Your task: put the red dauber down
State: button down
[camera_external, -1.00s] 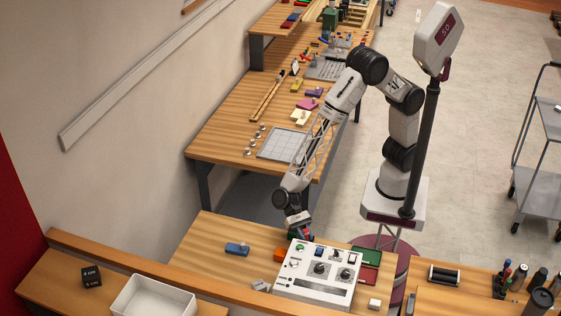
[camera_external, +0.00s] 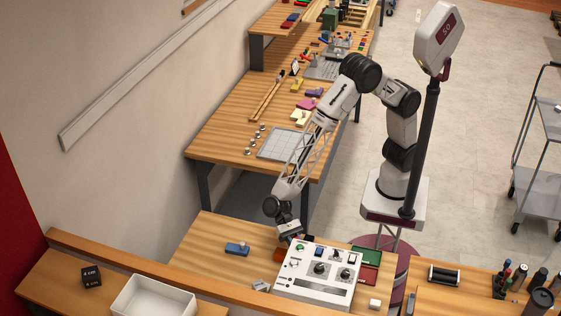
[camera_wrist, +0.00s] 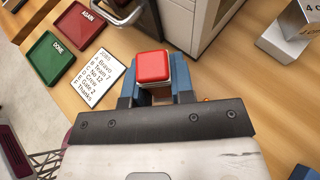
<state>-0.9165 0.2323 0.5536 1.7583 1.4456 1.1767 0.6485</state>
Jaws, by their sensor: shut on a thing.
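In the wrist view the red dauber (camera_wrist: 152,66), a block with a red top and a paler lower edge, sits between the blue fingers of my gripper (camera_wrist: 155,84). The fingers are shut on its sides. In the external view my gripper (camera_external: 291,232) is low over the front table, at the left back corner of the white machine.
The white machine (camera_external: 318,276) is close on the right. A blue block (camera_external: 237,249) and a grey block (camera_external: 261,285) lie left.

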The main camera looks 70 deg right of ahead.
jog(key=w+a, duration=0.1)
jog(key=a, duration=0.2)
jog(key=w+a, duration=0.2)
jog(key=a, duration=0.1)
jog(key=w+a+f, duration=0.1)
jog(key=w+a, duration=0.1)
jog(key=a, duration=0.1)
jog(key=shift+a, duration=0.35)
jog(key=shift+f, duration=1.75)
jog(key=shift+f, duration=0.1)
jog(key=c, duration=1)
grip_release()
jog(key=v, duration=1.2)
jog(key=shift+s, duration=0.1)
